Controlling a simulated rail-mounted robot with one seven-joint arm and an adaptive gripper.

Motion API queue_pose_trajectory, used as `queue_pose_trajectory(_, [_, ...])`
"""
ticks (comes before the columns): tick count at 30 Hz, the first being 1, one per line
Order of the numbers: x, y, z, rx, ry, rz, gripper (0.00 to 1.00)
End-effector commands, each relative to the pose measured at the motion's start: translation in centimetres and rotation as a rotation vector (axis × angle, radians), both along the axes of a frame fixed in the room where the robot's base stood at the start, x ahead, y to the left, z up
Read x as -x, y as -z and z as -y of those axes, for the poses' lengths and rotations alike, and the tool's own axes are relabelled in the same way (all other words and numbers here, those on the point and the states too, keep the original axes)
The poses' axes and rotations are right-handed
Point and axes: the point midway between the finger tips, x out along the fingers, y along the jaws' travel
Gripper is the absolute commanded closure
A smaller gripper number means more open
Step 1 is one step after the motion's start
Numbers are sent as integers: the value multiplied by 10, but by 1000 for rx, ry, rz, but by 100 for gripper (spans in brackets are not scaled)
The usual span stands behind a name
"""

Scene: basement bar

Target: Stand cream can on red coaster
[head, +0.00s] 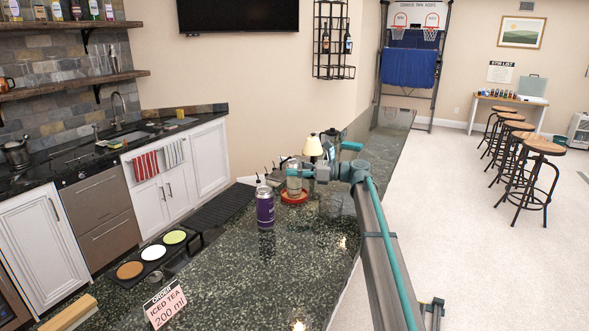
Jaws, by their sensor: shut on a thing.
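The cream can (293,184) is upright in my gripper (299,173), which reaches in from the right and is shut on it at its upper part. The red coaster (295,199) lies on the dark speckled counter directly below the can. The can's base appears at the coaster, but I cannot tell whether they touch or a small gap remains. The can and gripper hide the coaster's far part. The fingertips are too small to see clearly.
A purple can (265,208) stands close, in front and left of the coaster. A black holder with brown, white and green discs (153,252) and an iced tea sign (165,304) are nearer. A glass pitcher (331,146) stands behind. The counter's front middle (260,275) is clear.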

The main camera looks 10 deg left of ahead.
Motion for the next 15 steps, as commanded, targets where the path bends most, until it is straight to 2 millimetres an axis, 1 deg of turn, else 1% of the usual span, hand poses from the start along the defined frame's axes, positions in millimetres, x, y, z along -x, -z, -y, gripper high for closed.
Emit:
queue_pose_trajectory(7, [0, 2, 0, -1, 0, 0, 94])
queue_pose_trajectory(8, [0, 2, 0, 0, 0, 0, 42])
queue_pose_trajectory(9, [0, 2, 0, 0, 0, 0, 36])
queue_pose_trajectory(11, [0, 2, 0, 0, 0, 0, 26])
queue_pose_trajectory(12, [0, 2, 0, 0, 0, 0, 22])
queue_pose_trajectory(15, [0, 2, 0, 0, 0, 0, 22])
